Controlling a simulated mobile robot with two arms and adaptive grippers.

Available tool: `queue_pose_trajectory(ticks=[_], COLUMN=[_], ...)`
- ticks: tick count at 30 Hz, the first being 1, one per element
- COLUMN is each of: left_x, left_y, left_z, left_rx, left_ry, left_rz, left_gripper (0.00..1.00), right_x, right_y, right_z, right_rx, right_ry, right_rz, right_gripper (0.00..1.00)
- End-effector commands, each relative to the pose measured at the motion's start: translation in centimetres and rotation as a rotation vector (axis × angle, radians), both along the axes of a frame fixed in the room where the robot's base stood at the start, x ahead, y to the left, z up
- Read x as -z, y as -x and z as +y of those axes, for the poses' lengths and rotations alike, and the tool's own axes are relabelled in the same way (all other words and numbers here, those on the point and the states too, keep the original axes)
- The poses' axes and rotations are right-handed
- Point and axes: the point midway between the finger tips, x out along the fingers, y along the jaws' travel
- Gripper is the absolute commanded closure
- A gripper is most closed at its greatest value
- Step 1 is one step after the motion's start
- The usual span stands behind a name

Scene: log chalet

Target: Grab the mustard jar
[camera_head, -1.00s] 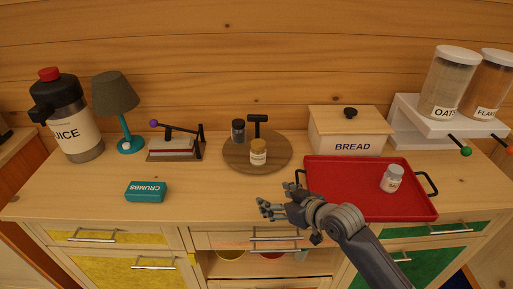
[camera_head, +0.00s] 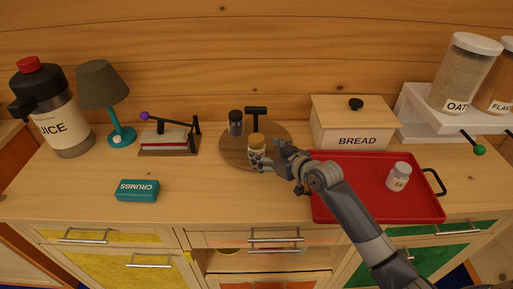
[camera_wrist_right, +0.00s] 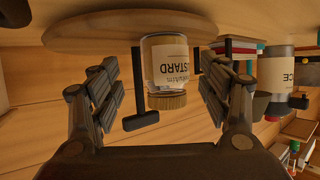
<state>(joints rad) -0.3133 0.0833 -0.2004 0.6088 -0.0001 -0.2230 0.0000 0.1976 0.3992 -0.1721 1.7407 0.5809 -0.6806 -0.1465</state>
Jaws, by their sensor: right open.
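The mustard jar (camera_head: 257,143) has a yellow-brown lid and a white label, and stands upright on a round wooden board (camera_head: 233,152). In the right wrist view, which is upside down, the jar (camera_wrist_right: 168,65) shows its mustard label between my open fingers. My right gripper (camera_head: 272,157) is open at the jar's front right side in the head view; the fingers (camera_wrist_right: 165,90) lie on either side of it with gaps visible. The jar's lower part is partly hidden by the fingers in the head view. My left gripper is not in view.
A dark-lidded jar (camera_head: 236,123) and a dark T-shaped handle (camera_head: 256,112) stand on the same board. The bread box (camera_head: 350,128) and red tray (camera_head: 335,206) with a white jar (camera_head: 398,177) are to the right.

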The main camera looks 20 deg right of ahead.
Motion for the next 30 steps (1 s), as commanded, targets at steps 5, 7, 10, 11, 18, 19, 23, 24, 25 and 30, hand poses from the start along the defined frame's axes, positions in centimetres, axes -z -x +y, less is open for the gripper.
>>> queue_pose_trajectory(ticks=[5,7,10,11,18,19,23,24,25,30], left_x=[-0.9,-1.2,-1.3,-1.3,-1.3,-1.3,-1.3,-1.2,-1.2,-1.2], left_y=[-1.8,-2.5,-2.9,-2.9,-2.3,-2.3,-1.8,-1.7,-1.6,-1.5], left_z=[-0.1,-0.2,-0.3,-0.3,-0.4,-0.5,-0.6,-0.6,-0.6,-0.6], left_rx=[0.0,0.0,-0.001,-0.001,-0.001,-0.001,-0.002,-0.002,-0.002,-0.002], left_ry=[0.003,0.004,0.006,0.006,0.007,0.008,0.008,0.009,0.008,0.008], left_rz=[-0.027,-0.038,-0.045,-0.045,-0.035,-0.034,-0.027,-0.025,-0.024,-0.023], left_gripper=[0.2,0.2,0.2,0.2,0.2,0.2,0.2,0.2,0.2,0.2], right_x=[0.4,0.7,1.3,1.4,1.9,1.9,1.9,1.9,1.9,1.9], right_y=[-1.5,-2.2,-3.2,-3.5,-4.3,-4.3,-4.3,-4.3,-4.3,-4.3], right_z=[0.9,1.3,1.7,1.8,2.1,2.1,2.1,2.1,2.1,2.0], right_rx=[-0.001,0.0,0.001,0.001,0.0,0.0,0.0,0.0,0.0,0.0], right_ry=[-0.003,-0.002,-0.001,-0.001,0.0,0.0,0.0,0.0,0.0,0.001], right_rz=[0.002,0.003,0.002,0.002,0.001,0.001,0.001,0.001,0.001,0.002], right_gripper=[0.3,0.3,0.3,0.3,0.3,0.3,0.3,0.36,0.43,0.82])
